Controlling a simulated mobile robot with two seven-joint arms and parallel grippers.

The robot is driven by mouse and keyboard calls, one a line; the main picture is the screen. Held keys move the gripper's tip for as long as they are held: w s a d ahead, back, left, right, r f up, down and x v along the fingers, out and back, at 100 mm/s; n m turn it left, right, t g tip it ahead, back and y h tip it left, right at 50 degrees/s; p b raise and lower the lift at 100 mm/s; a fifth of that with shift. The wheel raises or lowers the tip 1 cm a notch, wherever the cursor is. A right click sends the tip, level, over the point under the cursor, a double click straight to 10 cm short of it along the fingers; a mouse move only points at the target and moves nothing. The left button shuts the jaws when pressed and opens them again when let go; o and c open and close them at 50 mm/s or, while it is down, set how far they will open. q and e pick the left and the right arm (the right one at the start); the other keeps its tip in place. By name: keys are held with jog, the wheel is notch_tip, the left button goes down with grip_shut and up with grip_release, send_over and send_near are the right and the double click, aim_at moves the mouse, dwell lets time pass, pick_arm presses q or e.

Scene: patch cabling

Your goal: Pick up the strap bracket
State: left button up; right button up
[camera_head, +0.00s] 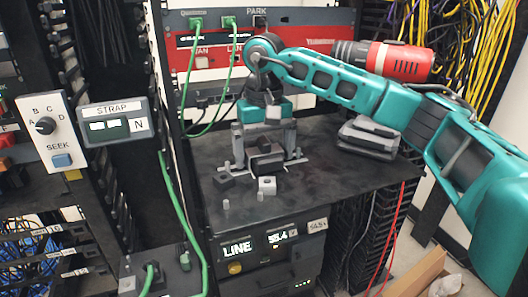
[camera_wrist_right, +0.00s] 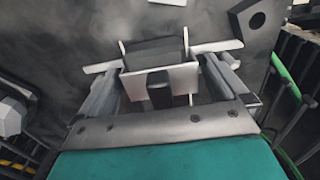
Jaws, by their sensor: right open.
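What looks like the strap bracket, a pale piece with side flanges around a dark block, sits on the dark shelf in the head view (camera_head: 265,163). In the right wrist view the bracket (camera_wrist_right: 162,80) lies between my fingers, its flanges reaching out past them on both sides. My right gripper (camera_head: 265,150) points down over it, open, with one finger on each side; it also fills the lower part of the wrist view (camera_wrist_right: 160,95). I cannot tell whether the fingers touch the bracket. My left gripper is not in view.
A small dark block (camera_head: 223,182), a light grey block (camera_head: 267,185) and small pegs (camera_head: 226,204) stand in front on the shelf (camera_head: 330,190). Stacked grey slabs (camera_head: 368,138) lie at the right. Green cables (camera_head: 178,200) hang at the left. The shelf's right front is clear.

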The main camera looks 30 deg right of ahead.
jog(key=c, duration=0.9)
